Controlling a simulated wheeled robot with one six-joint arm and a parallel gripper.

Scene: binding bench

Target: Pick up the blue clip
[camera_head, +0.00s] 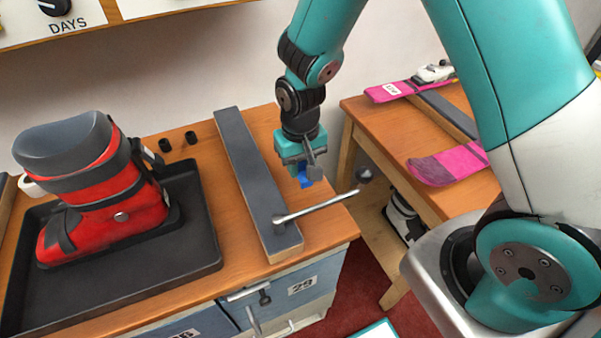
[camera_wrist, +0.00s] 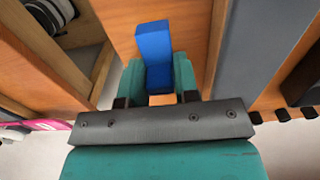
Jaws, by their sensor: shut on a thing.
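The blue clip (camera_wrist: 154,45) is an L-shaped blue piece between the two teal fingers in the wrist view. My gripper (camera_wrist: 159,80) is shut on it. In the head view my gripper (camera_head: 304,172) is over the right end of the bench (camera_head: 325,222), with a bit of the blue clip (camera_head: 305,182) showing below the fingers. I cannot tell how far the clip is above the bench top.
A grey-topped bar (camera_head: 255,180) lies left of my gripper, with a metal rod (camera_head: 320,206) reaching right from its near end. A red ski boot (camera_head: 105,205) stands in a black tray (camera_head: 205,245). A second table (camera_head: 375,120) holds a pink ski (camera_head: 445,165).

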